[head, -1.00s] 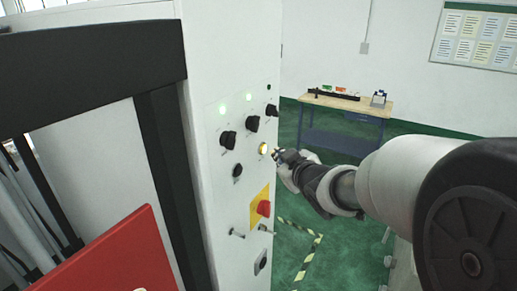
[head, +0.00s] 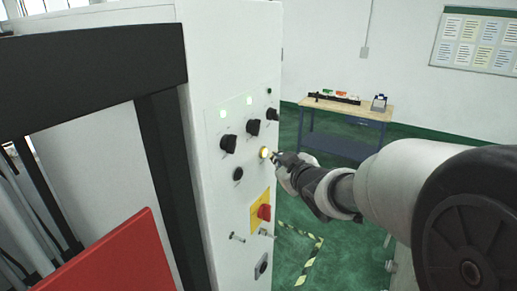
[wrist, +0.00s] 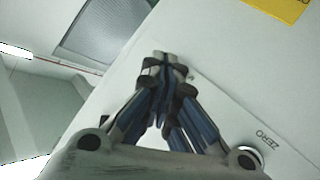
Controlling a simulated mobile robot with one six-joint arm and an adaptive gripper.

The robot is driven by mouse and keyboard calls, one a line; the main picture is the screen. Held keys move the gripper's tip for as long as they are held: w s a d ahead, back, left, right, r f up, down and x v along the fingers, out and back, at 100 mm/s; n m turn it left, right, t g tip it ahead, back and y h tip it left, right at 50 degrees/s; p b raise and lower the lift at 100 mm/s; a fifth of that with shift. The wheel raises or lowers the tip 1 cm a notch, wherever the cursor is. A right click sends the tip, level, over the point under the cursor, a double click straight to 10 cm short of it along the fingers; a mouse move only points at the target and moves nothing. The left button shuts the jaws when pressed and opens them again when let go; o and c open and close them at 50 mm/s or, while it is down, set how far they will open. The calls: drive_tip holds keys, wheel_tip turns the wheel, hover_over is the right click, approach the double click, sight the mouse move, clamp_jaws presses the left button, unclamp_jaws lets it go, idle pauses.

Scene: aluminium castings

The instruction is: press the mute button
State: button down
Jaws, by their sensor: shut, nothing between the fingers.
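A small lit yellow button (head: 264,152) sits on the white control panel in the head view. No label on it can be read there, so I cannot tell from lettering whether it is the mute button. My gripper (head: 274,155) is shut and empty, with its fingertips just right of the yellow button. I cannot tell whether they touch it. In the wrist view my gripper (wrist: 163,60) has its fingers together close to the white panel face. A "ZERO" label (wrist: 263,135) shows at lower right there, beside a round fitting partly hidden by the gripper.
A red emergency knob (head: 264,212) on a yellow plate (head: 257,208) is below the button. Black rotary knobs (head: 228,144) and a black button (head: 238,174) are to the left. A red panel (head: 110,262) stands in front. A workbench (head: 345,112) is behind.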

drive_tip(key=shift+w+a, duration=0.1)
idle(0.5)
drive_tip(key=shift+w+a+b, duration=0.2)
drive_tip(key=shift+a+b, duration=0.05)
drive_tip(key=shift+b, duration=0.1)
drive_tip(key=shift+w+a+b, duration=0.25)
drive_tip(key=shift+a+b, duration=0.05)
drive_tip(key=shift+a, duration=0.05)
idle(0.9)
drive_tip(key=shift+s+d+p, duration=0.35)
drive_tip(key=shift+s+d, duration=0.2)
drive_tip(key=shift+d, duration=0.1)
drive_tip(key=shift+d, duration=0.1)
drive_tip(key=s+d+p, duration=0.1)
drive_tip(key=d, duration=0.1)
drive_tip(key=s+d+p, duration=0.1)
drive_tip(key=s+d, duration=0.1)
idle(0.3)
idle(0.5)
